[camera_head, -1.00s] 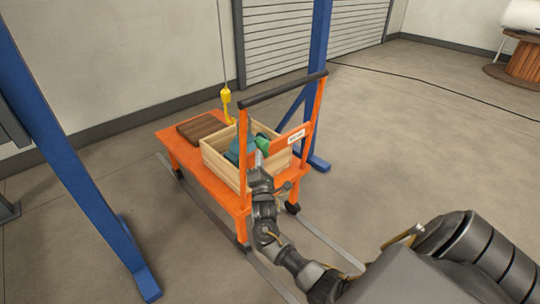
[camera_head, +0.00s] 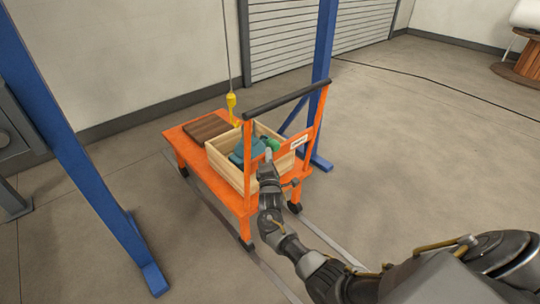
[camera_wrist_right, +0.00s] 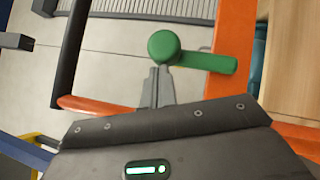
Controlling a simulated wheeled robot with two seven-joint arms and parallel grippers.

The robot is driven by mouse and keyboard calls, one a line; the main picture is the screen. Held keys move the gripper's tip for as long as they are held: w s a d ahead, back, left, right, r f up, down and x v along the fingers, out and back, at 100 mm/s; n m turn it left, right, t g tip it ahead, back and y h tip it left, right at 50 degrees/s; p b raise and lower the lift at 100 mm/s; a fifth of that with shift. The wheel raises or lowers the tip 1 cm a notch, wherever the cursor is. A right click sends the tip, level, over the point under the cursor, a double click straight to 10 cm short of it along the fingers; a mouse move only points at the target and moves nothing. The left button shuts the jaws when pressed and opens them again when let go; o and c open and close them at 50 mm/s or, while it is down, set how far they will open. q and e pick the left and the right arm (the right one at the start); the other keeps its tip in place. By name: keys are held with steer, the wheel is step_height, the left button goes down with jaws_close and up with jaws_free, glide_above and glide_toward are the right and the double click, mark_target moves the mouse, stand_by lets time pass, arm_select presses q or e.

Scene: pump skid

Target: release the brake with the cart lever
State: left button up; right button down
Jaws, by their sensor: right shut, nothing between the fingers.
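The orange cart (camera_head: 247,212) stands on the floor with a black push bar (camera_head: 285,95) across its uprights. The green cart lever (camera_head: 272,144) is at the handle end; in the right wrist view it shows as a round knob (camera_wrist_right: 164,46) with a flat green bar (camera_wrist_right: 208,62) pointing right. My right gripper (camera_head: 268,160) is shut and empty at this end of the cart. In the wrist view its fingertips (camera_wrist_right: 158,72) are just below the knob, touching or very near it; I cannot tell which. My left gripper is out of view.
A wooden crate (camera_head: 228,171) with a teal object (camera_head: 243,150) and a brown slab (camera_head: 208,128) sit on the cart. A yellow hook (camera_head: 232,105) hangs over it. Blue posts (camera_head: 85,160) flank the cart. Floor rails run beneath; floor at right is open.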

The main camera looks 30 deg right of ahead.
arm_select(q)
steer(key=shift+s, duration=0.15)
arm_select(e)
steer(key=shift+d+r, duration=0.15)
steer(key=shift+d, duration=0.05)
steer(key=shift+a, duration=0.1)
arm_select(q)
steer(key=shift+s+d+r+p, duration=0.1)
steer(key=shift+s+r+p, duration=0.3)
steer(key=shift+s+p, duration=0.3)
arm_select(e)
steer(key=s+a+f, duration=0.2)
steer(key=s+a, duration=0.6)
steer(key=s, duration=0.1)
steer(key=shift+s+a, duration=0.3)
steer(key=shift+a, duration=0.1)
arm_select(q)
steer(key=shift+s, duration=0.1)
